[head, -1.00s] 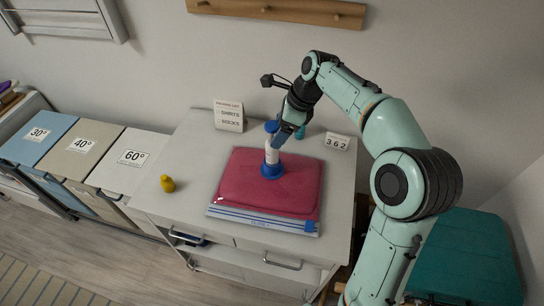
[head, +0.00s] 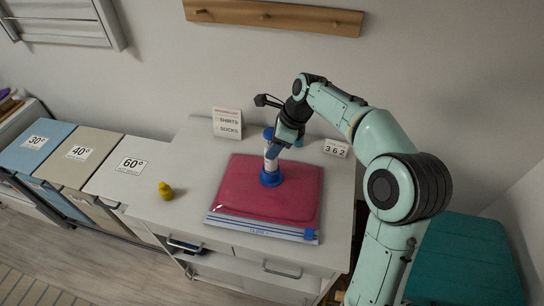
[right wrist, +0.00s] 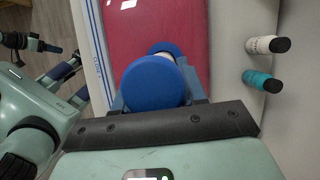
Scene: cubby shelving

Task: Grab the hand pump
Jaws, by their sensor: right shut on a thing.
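The hand pump (head: 270,177) is white with a blue handle and a blue base. It stands upright on a red vacuum bag (head: 247,203) on the white cabinet top. In the right wrist view its round blue handle top (right wrist: 153,82) sits between the fingers. My right gripper (head: 275,150) is shut on the pump, reaching in from the right and partly hiding its upper shaft. It also shows in the right wrist view (right wrist: 155,98). My left gripper is not seen in the head view; whether the arm parts at the left of the wrist view include it is unclear.
A yellow duck (head: 166,191) stands on the cabinet left of the bag. A sign (head: 227,123) and a 362 counter (head: 336,148) stand at the back. A white bottle (right wrist: 267,45) and a teal bottle (right wrist: 262,80) stand beside the bag. Labelled bins (head: 88,155) line the left.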

